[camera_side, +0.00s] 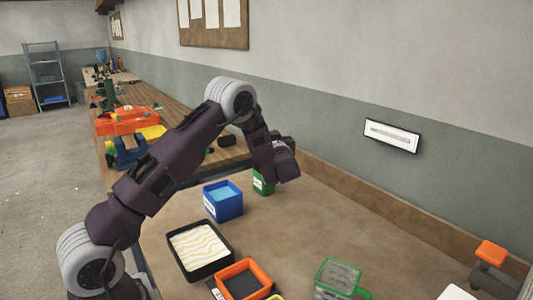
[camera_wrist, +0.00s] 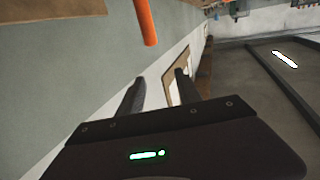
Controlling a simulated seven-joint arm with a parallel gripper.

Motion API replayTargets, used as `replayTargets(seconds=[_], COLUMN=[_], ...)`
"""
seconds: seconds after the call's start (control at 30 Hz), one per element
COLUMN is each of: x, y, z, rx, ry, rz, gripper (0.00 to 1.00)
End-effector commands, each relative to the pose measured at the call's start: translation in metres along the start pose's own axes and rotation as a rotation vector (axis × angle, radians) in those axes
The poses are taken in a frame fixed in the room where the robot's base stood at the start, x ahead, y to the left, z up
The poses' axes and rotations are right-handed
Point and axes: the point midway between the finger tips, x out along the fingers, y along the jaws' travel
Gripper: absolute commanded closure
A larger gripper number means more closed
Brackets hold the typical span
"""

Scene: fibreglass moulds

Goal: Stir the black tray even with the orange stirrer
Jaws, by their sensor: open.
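The black tray (camera_side: 215,272) lies on the bench in the side view, with a cream surface marked by wavy tan stripes. My gripper (camera_side: 285,166) is beyond it, above the bench near the wall and over a green container; its fingers are hidden there. In the wrist view my gripper (camera_wrist: 160,78) shows two dark fingers apart with nothing between them. An orange rod (camera_wrist: 146,22), possibly the stirrer, hangs into the top of that view, beyond the fingertips and apart from them. In the side view I cannot identify the stirrer for certain.
A blue container (camera_side: 223,204) with light-blue contents stands behind the tray, beside a green container (camera_side: 263,186). An orange-rimmed tray (camera_side: 262,274) and a green clear jug (camera_side: 338,276) are in front. A grey stand with an orange top (camera_side: 491,252) is far right. The middle right bench is clear.

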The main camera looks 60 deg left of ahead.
Motion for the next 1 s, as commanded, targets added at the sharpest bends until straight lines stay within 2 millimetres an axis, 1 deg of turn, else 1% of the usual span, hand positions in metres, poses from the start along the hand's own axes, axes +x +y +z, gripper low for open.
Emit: replayTargets(seconds=[0.03,0.1,0.2,0.27,0.4,0.5,0.6,0.7,0.9,0.97,1.0], x=[0.001,0.001,0.004,0.012,0.039,0.056,0.066,0.071,0.071,0.071,0.071], y=[-0.001,0.000,0.000,0.000,0.000,0.000,0.001,0.001,0.001,0.001,0.001], z=[0.026,0.048,0.059,0.060,0.059,0.059,0.059,0.059,0.059,0.059,0.059], rx=[0.005,0.000,-0.004,-0.007,-0.008,-0.008,-0.006,-0.007,-0.006,-0.006,-0.006], ry=[-0.004,-0.001,0.001,0.002,0.002,0.001,0.001,0.000,0.000,0.000,0.000], rz=[-0.003,0.000,-0.001,-0.002,-0.001,0.000,0.001,0.002,0.003,0.003,0.003], gripper=[0.59,0.59,0.59,0.59,0.59,0.59,0.59,0.59,0.59,0.70,0.78])
